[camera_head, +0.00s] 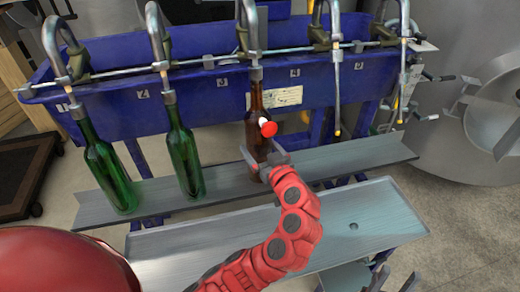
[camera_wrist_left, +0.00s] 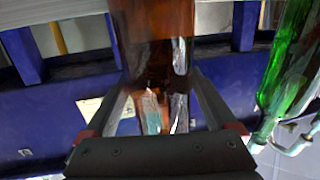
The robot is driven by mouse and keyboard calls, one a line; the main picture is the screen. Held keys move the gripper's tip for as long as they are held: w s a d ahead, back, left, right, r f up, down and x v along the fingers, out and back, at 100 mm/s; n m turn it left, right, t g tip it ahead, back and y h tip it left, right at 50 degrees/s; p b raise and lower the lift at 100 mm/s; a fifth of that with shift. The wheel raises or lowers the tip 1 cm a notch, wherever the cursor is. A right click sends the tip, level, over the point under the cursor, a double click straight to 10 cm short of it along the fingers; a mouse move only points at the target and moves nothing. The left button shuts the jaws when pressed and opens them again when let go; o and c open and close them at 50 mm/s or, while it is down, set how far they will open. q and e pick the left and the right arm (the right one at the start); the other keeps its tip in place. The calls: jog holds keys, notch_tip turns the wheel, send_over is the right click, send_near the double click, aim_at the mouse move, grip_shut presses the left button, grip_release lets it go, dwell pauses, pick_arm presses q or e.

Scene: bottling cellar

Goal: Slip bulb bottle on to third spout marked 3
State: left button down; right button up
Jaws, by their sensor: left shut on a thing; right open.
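The brown bottle (camera_head: 257,117) hangs nearly upright at the third spout (camera_head: 254,45), right of the 3 mark (camera_head: 222,82). Its mouth meets the spout tip; how far the spout goes in is unclear. My left gripper (camera_head: 265,163) is shut on the bottle's lower body, near the grey ledge. In the left wrist view the brown glass (camera_wrist_left: 155,45) sits between both fingers. My right gripper (camera_head: 393,279) is open and empty at the bottom edge, partly cut off.
Green bottles (camera_head: 107,172) (camera_head: 184,155) stand at the first and second spouts, left of the brown one. The fourth and fifth spouts hang free. A grey ledge (camera_head: 345,158) runs under the spouts, with a grey tray (camera_head: 385,210) in front. The blue trough (camera_head: 120,105) is behind.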

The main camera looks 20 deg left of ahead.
pick_arm(q)
jog(key=shift+s+d+f+b, duration=0.1)
jog(key=shift+f+b, duration=0.8)
jog(key=shift+b, duration=0.15)
dwell(0.5)
grip_release()
jog(key=shift+s+d+f, duration=0.1)
jog(key=shift+f+b+v, duration=0.15)
jog(key=shift+b+v, duration=0.5)
jog(key=shift+v, duration=0.6)
jog(key=shift+f+b+v, duration=0.2)
jog(key=shift+b+v, duration=0.4)
jog(key=shift+v, duration=0.65)
jog(key=f+p+v, duration=0.1)
jog(key=p+v, duration=0.2)
jog(key=v, duration=0.4)
jog(key=shift+s+d+p, duration=0.25)
jog(key=shift+s+p, duration=0.05)
jog(key=shift+s, duration=0.05)
